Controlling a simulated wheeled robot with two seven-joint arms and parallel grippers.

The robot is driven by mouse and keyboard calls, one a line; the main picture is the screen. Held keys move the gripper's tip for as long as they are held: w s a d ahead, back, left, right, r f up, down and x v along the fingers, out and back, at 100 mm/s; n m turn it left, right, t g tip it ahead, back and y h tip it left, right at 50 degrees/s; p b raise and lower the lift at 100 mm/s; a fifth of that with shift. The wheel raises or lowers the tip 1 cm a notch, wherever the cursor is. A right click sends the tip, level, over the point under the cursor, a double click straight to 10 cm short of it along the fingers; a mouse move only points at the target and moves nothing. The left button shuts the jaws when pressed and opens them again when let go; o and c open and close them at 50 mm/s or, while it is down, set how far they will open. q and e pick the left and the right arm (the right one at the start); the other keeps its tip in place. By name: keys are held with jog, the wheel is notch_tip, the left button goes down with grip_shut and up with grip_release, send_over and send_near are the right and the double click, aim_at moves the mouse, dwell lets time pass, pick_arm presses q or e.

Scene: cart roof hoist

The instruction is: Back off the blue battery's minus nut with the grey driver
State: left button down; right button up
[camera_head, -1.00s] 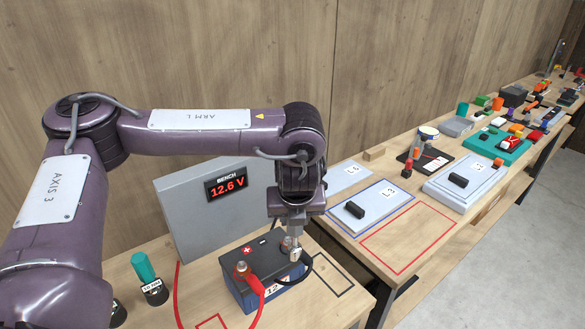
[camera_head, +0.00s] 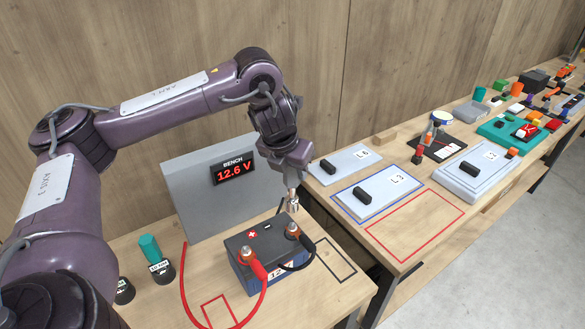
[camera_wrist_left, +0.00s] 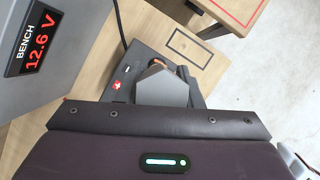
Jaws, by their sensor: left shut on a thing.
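The blue battery (camera_head: 241,280) stands on the bench with a dark top and a red plus mark. Its minus post with a metal nut (camera_head: 293,229) is at the right, with a black cable lug on it. The plus post (camera_head: 247,253) carries a red lug and cable. My left gripper (camera_head: 291,182) is shut on the grey driver (camera_head: 293,204), whose metal tip points down above the minus post, clear of the nut. In the left wrist view a grey shape (camera_wrist_left: 162,84) covers much of the battery top (camera_wrist_left: 124,74). My right gripper is not in view.
A grey bench meter box (camera_head: 205,205) reading 12.6 V stands behind the battery. A green driver (camera_head: 149,247) stands in a black holder (camera_head: 160,271) at left, near another black holder (camera_head: 124,291). Black and red outlines mark bare bench. A second table (camera_head: 410,215) carries panels and many parts.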

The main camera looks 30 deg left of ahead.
aim_at(294, 184)
pick_arm(q)
jog(key=shift+f+b, duration=1.35)
jog(key=shift+f, duration=0.4)
jog(key=shift+w+f+b, duration=0.1)
jog(key=shift+f+b, duration=0.25)
jog(key=shift+f, duration=0.2)
jog(key=m+h, duration=0.2)
jog(key=m, duration=0.3)
jog(key=m+h, duration=0.1)
jog(key=m, duration=0.1)
jog(key=m+g+h, duration=0.1)
jog(key=m, duration=0.2)
jog(key=shift+d, duration=0.15)
jog(key=m+g, duration=0.1)
jog(key=m, duration=0.3)
jog(key=shift+r+m+g+h, duration=0.1)
jog(key=shift+m+g+h, duration=0.3)
jog(key=m+g, duration=0.2)
jog(key=m, duration=0.3)
jog(key=shift+d+m, duration=0.1)
jog(key=shift+m, duration=0.2)
